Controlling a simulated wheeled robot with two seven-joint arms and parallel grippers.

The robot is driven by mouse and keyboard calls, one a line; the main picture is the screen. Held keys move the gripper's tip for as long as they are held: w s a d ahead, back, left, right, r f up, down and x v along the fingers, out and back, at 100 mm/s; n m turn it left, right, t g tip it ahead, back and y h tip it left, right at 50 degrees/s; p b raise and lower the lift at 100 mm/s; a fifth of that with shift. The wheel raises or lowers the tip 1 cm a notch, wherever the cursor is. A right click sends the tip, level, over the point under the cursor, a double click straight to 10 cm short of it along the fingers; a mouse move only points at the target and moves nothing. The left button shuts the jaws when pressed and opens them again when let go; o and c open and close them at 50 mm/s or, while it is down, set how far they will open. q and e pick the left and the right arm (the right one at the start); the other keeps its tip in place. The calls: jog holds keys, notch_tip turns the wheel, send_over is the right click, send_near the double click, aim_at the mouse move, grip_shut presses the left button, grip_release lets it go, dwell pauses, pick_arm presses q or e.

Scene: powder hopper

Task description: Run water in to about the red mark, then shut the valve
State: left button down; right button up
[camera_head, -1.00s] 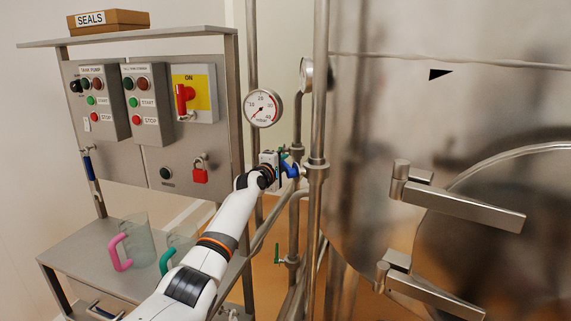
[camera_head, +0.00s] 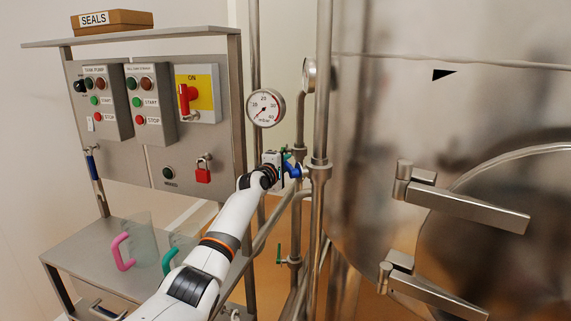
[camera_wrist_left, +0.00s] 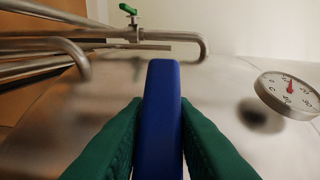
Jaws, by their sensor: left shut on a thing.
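A blue valve handle (camera_head: 292,170) sits on the pipe left of the steel tank. My left gripper (camera_head: 284,166) is at it, and the left wrist view shows the blue handle (camera_wrist_left: 162,120) between my two green fingers (camera_wrist_left: 163,145), shut on it. A round mbar gauge (camera_head: 265,108) hangs just above. Its dark needle points to the lower left, and red shows at the lower right of the dial, too small to read exactly. A dial with a red line shows in the left wrist view (camera_wrist_left: 289,93). My right gripper is out of view.
The steel tank (camera_head: 390,125) with its hinged door arms (camera_head: 465,207) fills the right. A control panel (camera_head: 150,100) and a shelf with a pink-handled jug (camera_head: 140,245) stand left. A small green-handled valve (camera_head: 280,258) is below. Pipes (camera_head: 320,90) crowd the gripper.

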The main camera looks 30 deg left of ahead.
pick_arm(q)
jog(key=c, duration=1.4)
grip_release()
jog(key=shift+f, duration=0.65)
jog(key=shift+o, duration=0.6)
jog(key=shift+r, duration=0.1)
jog(key=shift+r, duration=0.15)
jog(key=shift+s, duration=0.15)
jog(key=shift+s, duration=0.25)
jog(key=s+d+b, duration=0.1)
jog(key=s+b, duration=0.1)
jog(key=s, duration=0.9)
jog(key=shift+r, duration=0.2)
jog(key=shift+s+d, duration=0.1)
